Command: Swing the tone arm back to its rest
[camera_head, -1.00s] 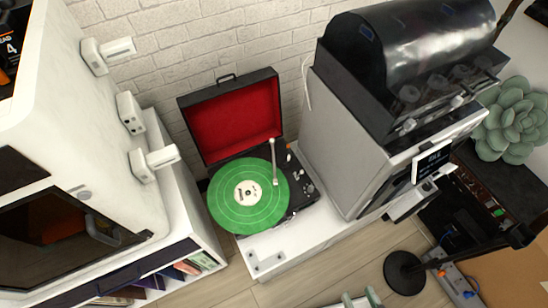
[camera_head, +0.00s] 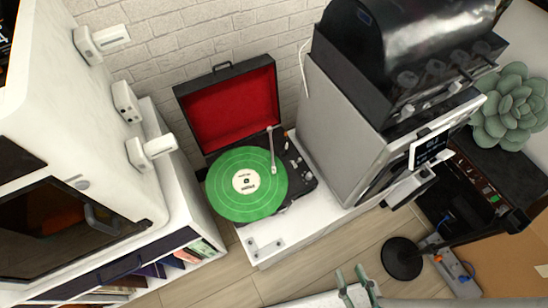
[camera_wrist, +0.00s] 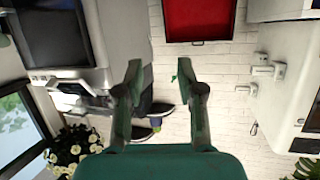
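The turntable is an open black suitcase player (camera_head: 301,172) with a red-lined lid (camera_head: 232,108) raised against the wall. A green record (camera_head: 236,205) with a white label lies on its platter. The pale, thin tone arm (camera_head: 271,147) runs from its pivot at the back right, and its head is over the record's right part. I cannot tell whether it touches the record. My gripper (camera_head: 351,275) is open and empty, at the bottom of the head view, well apart from the player. In the wrist view my gripper (camera_wrist: 159,70) shows two spread fingers, with the red lid (camera_wrist: 200,18) beyond.
The player stands on a low white bench (camera_head: 262,247). A tall grey cabinet (camera_head: 340,135) with a black machine on top stands close on its right. A white enclosure (camera_head: 120,190) stands on the left. A black lamp base (camera_head: 402,258) is at lower right.

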